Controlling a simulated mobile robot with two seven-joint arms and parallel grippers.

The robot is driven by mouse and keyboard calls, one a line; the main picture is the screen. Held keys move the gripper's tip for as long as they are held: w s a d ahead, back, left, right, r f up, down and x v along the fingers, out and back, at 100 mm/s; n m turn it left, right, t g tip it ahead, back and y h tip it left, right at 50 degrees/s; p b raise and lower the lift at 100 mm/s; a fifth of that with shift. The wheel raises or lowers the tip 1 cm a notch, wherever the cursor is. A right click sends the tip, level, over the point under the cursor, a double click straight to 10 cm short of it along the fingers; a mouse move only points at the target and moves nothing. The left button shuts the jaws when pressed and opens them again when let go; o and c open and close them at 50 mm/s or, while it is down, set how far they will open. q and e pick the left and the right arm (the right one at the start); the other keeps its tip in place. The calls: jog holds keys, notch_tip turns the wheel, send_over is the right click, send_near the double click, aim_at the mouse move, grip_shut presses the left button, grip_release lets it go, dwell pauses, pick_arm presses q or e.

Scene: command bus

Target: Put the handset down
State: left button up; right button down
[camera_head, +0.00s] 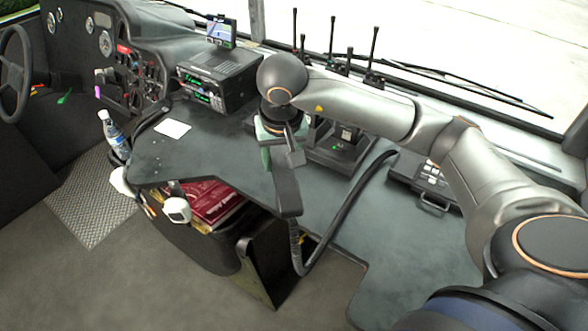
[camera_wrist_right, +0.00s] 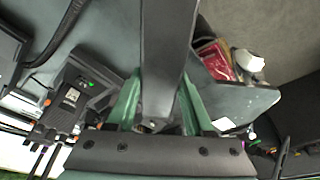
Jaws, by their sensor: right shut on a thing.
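My right gripper (camera_head: 277,158) is shut on the dark grey handset (camera_head: 286,190), above the dark counter (camera_head: 235,150). The handset hangs downward from the fingers in the head view, with a black cord (camera_head: 345,210) looping from its lower end back to the counter. In the right wrist view the handset (camera_wrist_right: 167,55) lies between the green fingers (camera_wrist_right: 158,105). A dark desk unit with a small lit display (camera_wrist_right: 72,97) shows left of the fingers there. Behind my wrist in the head view, the dark units (camera_head: 342,145) are partly hidden by my arm. My left gripper is out of view.
A radio unit (camera_head: 212,80), a white card (camera_head: 173,128) and a water bottle (camera_head: 115,135) are to the left. Red books (camera_head: 212,200) sit in a bin below the counter edge. A latched case (camera_head: 430,185) lies at right. Counter space between cord and case is clear.

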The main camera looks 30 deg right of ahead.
jog(key=w+d+f, duration=0.1)
jog(key=f, duration=0.1)
jog(key=w+d+f, duration=0.1)
jog(key=d+f, duration=0.1)
jog(key=w+d+f, duration=0.2)
jog(key=shift+d+f, duration=0.1)
jog(key=shift+d, duration=0.05)
jog(key=shift+s+x, duration=0.15)
jog(key=shift+x, duration=0.8)
jog(key=shift+s+x, duration=0.15)
jog(key=shift+x, duration=0.8)
jog(key=shift+d, duration=0.1)
jog(key=shift+f, duration=0.2)
jog(key=shift+c, duration=1.4)
grip_release()
jog(key=v, duration=1.2)
jog(key=shift+r+p, duration=0.15)
jog(key=shift+p, duration=0.2)
